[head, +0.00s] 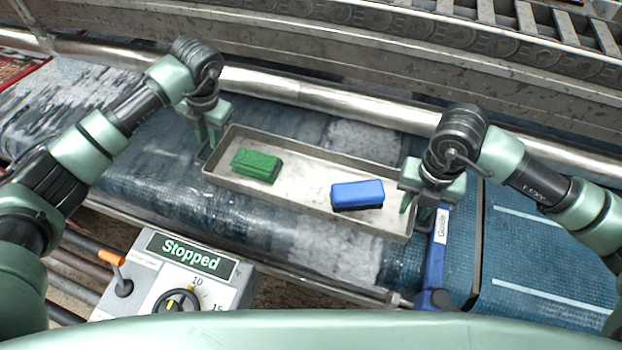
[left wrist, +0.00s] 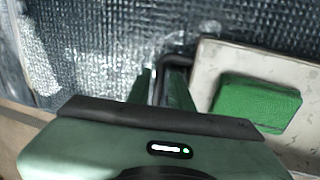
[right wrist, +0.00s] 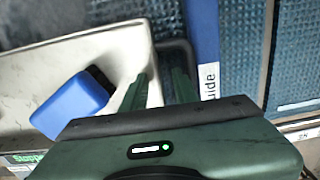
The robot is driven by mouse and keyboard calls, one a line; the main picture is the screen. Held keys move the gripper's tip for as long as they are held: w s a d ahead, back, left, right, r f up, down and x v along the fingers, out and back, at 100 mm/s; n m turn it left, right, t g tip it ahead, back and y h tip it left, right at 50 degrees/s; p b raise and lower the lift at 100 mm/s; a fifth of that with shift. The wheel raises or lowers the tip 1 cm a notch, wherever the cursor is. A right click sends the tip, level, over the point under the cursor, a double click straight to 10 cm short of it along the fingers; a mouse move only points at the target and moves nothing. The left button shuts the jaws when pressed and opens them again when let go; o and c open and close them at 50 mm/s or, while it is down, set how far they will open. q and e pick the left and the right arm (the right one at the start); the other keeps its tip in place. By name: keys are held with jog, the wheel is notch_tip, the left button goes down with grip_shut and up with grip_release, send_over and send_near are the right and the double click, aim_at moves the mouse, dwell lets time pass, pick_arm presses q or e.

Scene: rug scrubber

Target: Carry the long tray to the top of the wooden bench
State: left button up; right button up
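The long tray (head: 290,201) is shallow and grey-white. It lies on the blue-grey rug on the conveyor and holds a green block (head: 256,165) and a blue block (head: 358,194). My left gripper (head: 209,140) is at the tray's left end; in the left wrist view its fingers (left wrist: 158,88) are close together around the dark end handle (left wrist: 176,61). My right gripper (head: 416,202) is at the tray's right end; in the right wrist view its fingers (right wrist: 160,88) are apart, over the end wall and the dark handle (right wrist: 178,45). I cannot make out a wooden bench.
A control box (head: 185,270) reading "Stopped" stands in front, with an orange-tipped lever (head: 111,258). A blue guide (head: 435,262) stands just right of the tray. A metal roller (head: 300,90) and grey rails run behind. Bare rug lies left of the tray.

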pick_arm(q)
grip_shut()
pick_arm(e)
grip_shut()
pick_arm(q)
jog(key=shift+r, duration=0.1)
pick_arm(e)
jog(key=shift+r, duration=0.1)
dwell(1.0)
